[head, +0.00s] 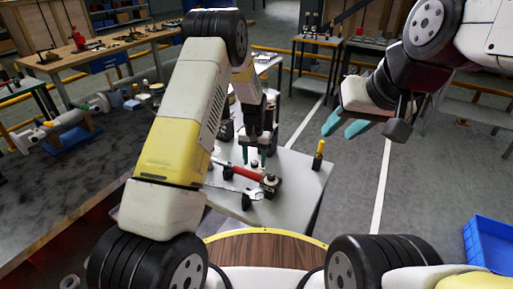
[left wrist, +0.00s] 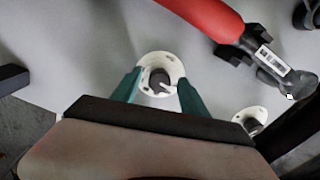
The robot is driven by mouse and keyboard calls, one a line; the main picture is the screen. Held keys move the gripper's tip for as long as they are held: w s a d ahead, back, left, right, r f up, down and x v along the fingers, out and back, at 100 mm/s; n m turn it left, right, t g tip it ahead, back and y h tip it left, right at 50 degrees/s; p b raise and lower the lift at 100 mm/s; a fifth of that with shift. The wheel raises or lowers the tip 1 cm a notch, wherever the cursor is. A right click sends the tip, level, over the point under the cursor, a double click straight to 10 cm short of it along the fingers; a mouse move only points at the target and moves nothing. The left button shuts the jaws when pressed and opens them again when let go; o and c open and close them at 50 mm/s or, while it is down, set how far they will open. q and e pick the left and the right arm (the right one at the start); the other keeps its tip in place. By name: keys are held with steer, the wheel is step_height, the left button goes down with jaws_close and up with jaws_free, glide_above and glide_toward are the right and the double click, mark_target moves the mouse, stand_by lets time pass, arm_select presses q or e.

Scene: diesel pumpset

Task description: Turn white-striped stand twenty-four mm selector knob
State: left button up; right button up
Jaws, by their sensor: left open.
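In the left wrist view, a dark selector knob (left wrist: 158,77) with a pale pointer mark sits in a round white flange with small holes. My left gripper (left wrist: 158,92) is open, its two teal fingers to either side of this knob; whether they touch it I cannot tell. A second white flange (left wrist: 247,117) with a dark centre lies to the lower right, partly cut off by my gripper. In the head view my left gripper (head: 254,158) points down over the grey table, and the knob under it is too small to make out. My right gripper (head: 344,127) is open and empty in the air.
A red-handled tool (left wrist: 210,14) with a labelled dark head lies on black supports close to the knob. The grey table (head: 300,178) also carries a yellow-and-black item (head: 318,154) at its right edge. A blue crate (head: 490,248) stands at right.

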arm_select(q)
steer(key=shift+r, duration=3.95)
steer(key=shift+r, duration=0.1)
step_height(320, 180, up, 12)
steer(key=f+t+h, duration=0.1)
glide_above(254, 162)
steer(key=s+a, duration=0.3)
steer(key=s, duration=0.1)
steer(key=s+a+r+n+t, duration=0.1)
steer(key=s+a+r+t, duration=0.15)
steer(key=s+r, duration=0.6)
steer(key=s+a+r+t, duration=0.1)
steer(key=s+r, duration=0.3)
steer(key=s, duration=0.5)
steer(key=s+a+r+t+h, duration=0.1)
steer(key=s+a+r, duration=0.1)
steer(key=s, duration=0.7)
steer(key=shift+s+a+r+n+t, duration=0.3)
steer(key=shift+a+r+t, duration=0.1)
steer(key=shift+r, duration=0.5)
steer(key=shift+a, duration=0.1)
